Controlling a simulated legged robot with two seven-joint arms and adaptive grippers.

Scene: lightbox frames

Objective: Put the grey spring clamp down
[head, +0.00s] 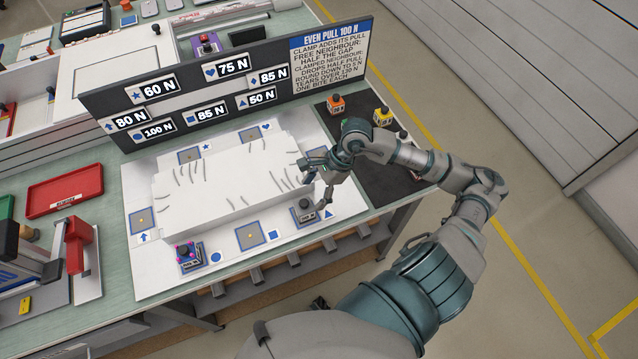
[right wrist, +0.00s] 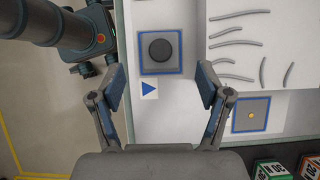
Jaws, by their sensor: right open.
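The grey spring clamp (head: 305,212) stands on the pad by the blue triangle, at the front right corner of the white board (head: 140,185). In the right wrist view the clamp (right wrist: 161,48) shows from above as a dark round knob over a grey, blue-edged pad. My right gripper (head: 322,183) is just above and beside the clamp. In the wrist view my right gripper (right wrist: 163,88) has its fingers wide apart with nothing between them; the clamp lies ahead of the fingertips, apart from them. My left gripper is not in view.
A white block with wrinkle marks (head: 215,185) fills the board's middle. A pink-and-dark clamp (head: 186,255) stands by the circle. Orange (head: 335,104) and yellow (head: 382,116) clamps stand on the dark mat (head: 375,180). A sign panel (head: 240,85) rises behind. A red tray (head: 65,190) lies left.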

